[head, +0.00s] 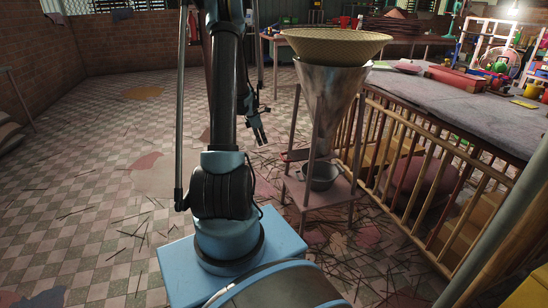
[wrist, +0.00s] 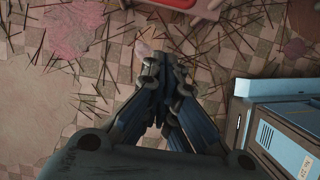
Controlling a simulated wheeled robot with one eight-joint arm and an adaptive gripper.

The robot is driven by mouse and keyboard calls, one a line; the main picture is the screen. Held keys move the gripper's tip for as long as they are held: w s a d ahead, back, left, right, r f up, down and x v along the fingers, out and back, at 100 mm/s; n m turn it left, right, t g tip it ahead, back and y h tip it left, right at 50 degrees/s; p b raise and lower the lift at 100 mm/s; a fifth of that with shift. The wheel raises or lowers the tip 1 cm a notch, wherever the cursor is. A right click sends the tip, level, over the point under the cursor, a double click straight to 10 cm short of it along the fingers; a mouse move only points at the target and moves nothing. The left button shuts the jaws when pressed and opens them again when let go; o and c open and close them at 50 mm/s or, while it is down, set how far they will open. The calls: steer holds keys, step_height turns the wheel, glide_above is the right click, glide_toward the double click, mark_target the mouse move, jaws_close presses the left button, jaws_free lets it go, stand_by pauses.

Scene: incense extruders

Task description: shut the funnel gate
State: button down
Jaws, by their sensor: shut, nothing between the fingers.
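The metal funnel (head: 322,98) stands in a pinkish frame (head: 296,190) right of my arm in the head view, its narrow end pointing down. A flat dark red piece (head: 294,155) sticks out to the left near the funnel's lower end; it may be the gate, but I cannot tell its position. A metal bowl (head: 320,178) sits on the frame's shelf below. My gripper (head: 261,138) hangs left of the funnel, apart from it. In the wrist view my gripper (wrist: 166,62) is shut and empty above the floor.
A woven sieve (head: 335,44) rests on the funnel. A wooden railing (head: 430,185) and a grey-topped table (head: 450,100) stand to the right. Loose sticks litter the tiled floor (head: 100,180), which is open to the left. A red object (wrist: 190,5) shows at the wrist view's top edge.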

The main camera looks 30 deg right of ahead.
mark_target(282, 157)
steer(key=s+d+f, duration=0.1)
steer(key=d+f, duration=0.6)
steer(key=f, duration=0.3)
steer(key=shift+s+f, duration=0.3)
steer(key=d, duration=0.2)
steer(key=s+d, duration=0.1)
steer(key=d, duration=0.2)
steer(key=s+d, duration=0.1)
steer(key=d, duration=0.1)
steer(key=shift+d, duration=0.3)
steer(key=a, duration=0.3)
steer(key=w+a+r, duration=0.1)
steer(key=shift+w+a+r, duration=0.1)
steer(key=shift+a, duration=0.1)
steer(key=v, duration=0.9)
steer(key=shift+r, duration=0.25)
